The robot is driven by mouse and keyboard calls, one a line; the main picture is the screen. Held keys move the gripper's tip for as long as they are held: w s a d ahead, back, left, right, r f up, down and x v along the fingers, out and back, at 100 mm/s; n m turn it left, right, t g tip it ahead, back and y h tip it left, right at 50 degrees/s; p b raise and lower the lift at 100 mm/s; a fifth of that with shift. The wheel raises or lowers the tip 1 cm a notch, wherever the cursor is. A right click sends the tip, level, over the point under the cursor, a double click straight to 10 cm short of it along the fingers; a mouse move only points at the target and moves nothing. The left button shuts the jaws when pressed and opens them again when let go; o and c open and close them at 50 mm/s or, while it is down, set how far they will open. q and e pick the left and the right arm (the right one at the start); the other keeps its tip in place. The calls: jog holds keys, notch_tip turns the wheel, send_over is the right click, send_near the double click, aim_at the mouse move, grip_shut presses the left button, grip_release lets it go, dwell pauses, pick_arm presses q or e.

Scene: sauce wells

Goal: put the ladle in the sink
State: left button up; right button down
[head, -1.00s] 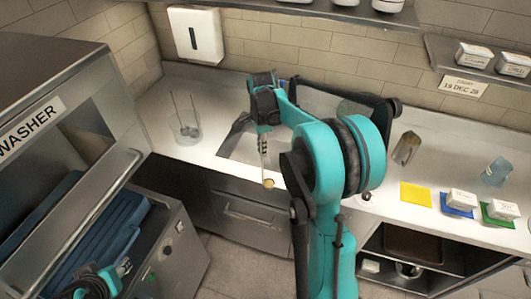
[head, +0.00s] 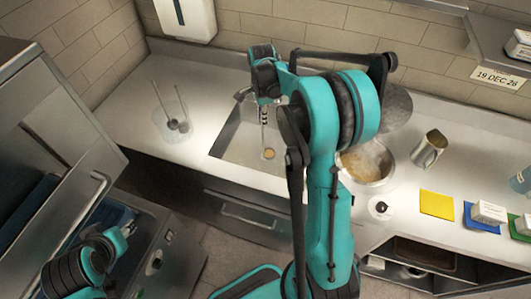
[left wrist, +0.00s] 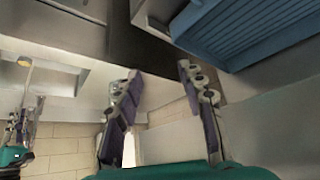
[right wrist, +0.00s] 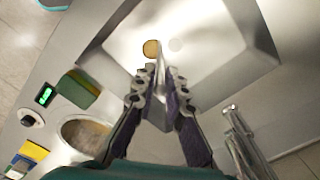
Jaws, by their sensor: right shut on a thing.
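The ladle hangs from my right gripper (head: 265,103), which is shut on its handle. In the head view its bowl (head: 268,153), with brown inside, shows against the sink (head: 231,137) basin. In the right wrist view the ladle bowl (right wrist: 152,48) lies beyond the fingertips (right wrist: 157,84), over the pale basin (right wrist: 215,35). Its exact height above the sink floor is hard to tell. My left gripper (left wrist: 160,80) is open and empty, beside the washer and away from the sink. Part of the sink is hidden by my right arm.
A pot of brown sauce (head: 368,163) sits right of the sink, with a metal jug (head: 429,149) beyond it. A clear container with utensils (head: 173,126) stands left of the sink. A yellow cloth (head: 437,204) lies at the right. The washer (head: 60,130) stands at the left.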

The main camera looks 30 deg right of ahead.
notch_tip(320, 180, down, 8)
jog(key=shift+w+r+b, duration=0.1)
jog(key=shift+r+b, duration=0.15)
jog(key=shift+b, duration=0.4)
notch_tip(320, 180, down, 3)
jog(key=shift+r, duration=0.1)
jog(key=shift+b, duration=0.35)
jog(key=shift+f, duration=0.25)
jog(key=c, duration=1.6)
grip_release()
jog(key=shift+r, duration=0.1)
